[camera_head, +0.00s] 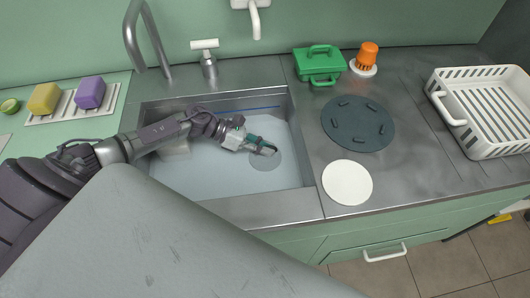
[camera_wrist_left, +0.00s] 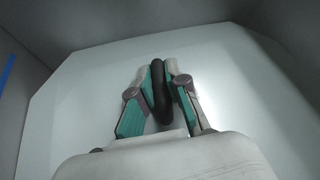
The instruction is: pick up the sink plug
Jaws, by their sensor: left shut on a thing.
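My left gripper (camera_head: 268,149) reaches down into the sink basin (camera_head: 190,185) from the left. In the left wrist view the gripper (camera_wrist_left: 157,68) is shut on a dark, rounded piece, the sink plug (camera_wrist_left: 159,95), which sits upright between the green-sided fingers. In the head view the fingers mostly hide the plug. A darker round patch (camera_head: 262,163) shows on the basin floor just under the fingertips. I cannot tell whether the plug touches the floor. My right gripper is in neither view.
The basin's steel walls surround the left gripper. A faucet (camera_head: 150,40) rises behind. To the right are a green box (camera_head: 320,66), a dark round mat (camera_head: 357,124), a white disc (camera_head: 347,183) and a white rack (camera_head: 468,130). Sponges (camera_head: 89,92) lie at left.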

